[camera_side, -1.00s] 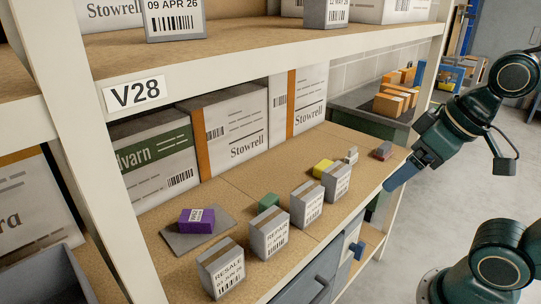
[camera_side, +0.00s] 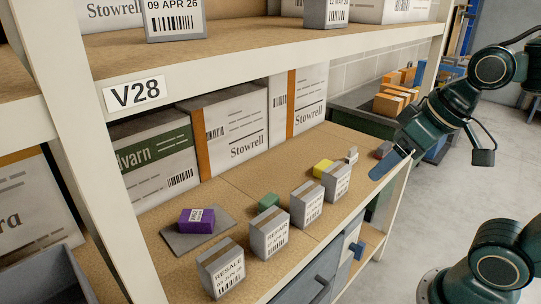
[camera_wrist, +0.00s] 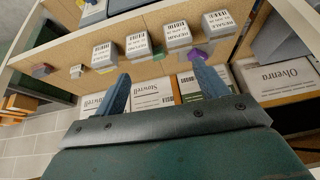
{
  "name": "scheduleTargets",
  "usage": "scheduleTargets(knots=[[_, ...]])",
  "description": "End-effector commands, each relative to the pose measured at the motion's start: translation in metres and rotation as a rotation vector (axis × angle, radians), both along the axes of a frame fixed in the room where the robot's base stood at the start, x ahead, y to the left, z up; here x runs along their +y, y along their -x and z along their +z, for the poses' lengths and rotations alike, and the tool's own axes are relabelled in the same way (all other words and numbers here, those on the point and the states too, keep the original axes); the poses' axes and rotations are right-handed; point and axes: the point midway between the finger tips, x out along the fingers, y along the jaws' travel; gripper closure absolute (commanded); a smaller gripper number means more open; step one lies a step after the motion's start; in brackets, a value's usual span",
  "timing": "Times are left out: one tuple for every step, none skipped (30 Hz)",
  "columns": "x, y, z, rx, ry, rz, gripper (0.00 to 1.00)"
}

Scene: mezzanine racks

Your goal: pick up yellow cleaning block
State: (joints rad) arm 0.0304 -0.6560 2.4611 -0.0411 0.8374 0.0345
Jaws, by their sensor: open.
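The yellow cleaning block (camera_side: 321,167) sits on the brown shelf board in the side view, partly behind a grey labelled box (camera_side: 336,182). In the wrist view only a small yellow patch (camera_wrist: 106,70) shows beside a labelled box. My gripper (camera_side: 374,176) is at the right end of the shelf in the side view, to the right of the yellow block and apart from it. In the wrist view its two blue fingers (camera_wrist: 157,70) are spread wide with nothing between them.
Several labelled grey boxes (camera_side: 271,235) stand in a row along the front edge. A green block (camera_side: 269,201), a small pale item (camera_side: 352,153) and a dark reddish item (camera_side: 383,149) share the board. A purple block (camera_side: 196,220) lies on a grey mat (camera_side: 177,242). Large cartons (camera_side: 234,139) stand behind.

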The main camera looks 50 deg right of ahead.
Motion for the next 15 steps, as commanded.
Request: scheduleTargets(knots=[[-0.001,-0.009,0.0,0.003,-0.009,-0.01,0.27],[0.0,-0.015,0.0,0.001,-0.015,-0.013,0.27],[0.0,-0.024,0.0,0.001,-0.024,-0.02,0.27],[0.0,-0.031,0.001,-0.002,-0.032,-0.027,0.27],[0.0,-0.037,0.0,-0.003,-0.04,-0.033,0.27],[0.0,-0.047,0.0,-0.005,-0.051,-0.039,0.27],[-0.001,-0.054,-0.001,-0.006,-0.06,-0.046,0.27],[-0.001,-0.061,-0.001,-0.009,-0.07,-0.052,0.27],[-0.001,-0.07,-0.003,-0.01,-0.082,-0.06,0.27],[-0.002,-0.077,-0.003,-0.013,-0.092,-0.066,0.27],[-0.002,-0.084,-0.005,-0.014,-0.102,-0.073,0.27],[-0.003,-0.094,-0.006,-0.016,-0.115,-0.082,0.27],[-0.004,-0.101,-0.008,-0.018,-0.125,-0.089,0.27],[-0.004,-0.108,-0.009,-0.02,-0.137,-0.095,0.27],[-0.006,-0.117,-0.012,-0.022,-0.151,-0.106,0.27]])
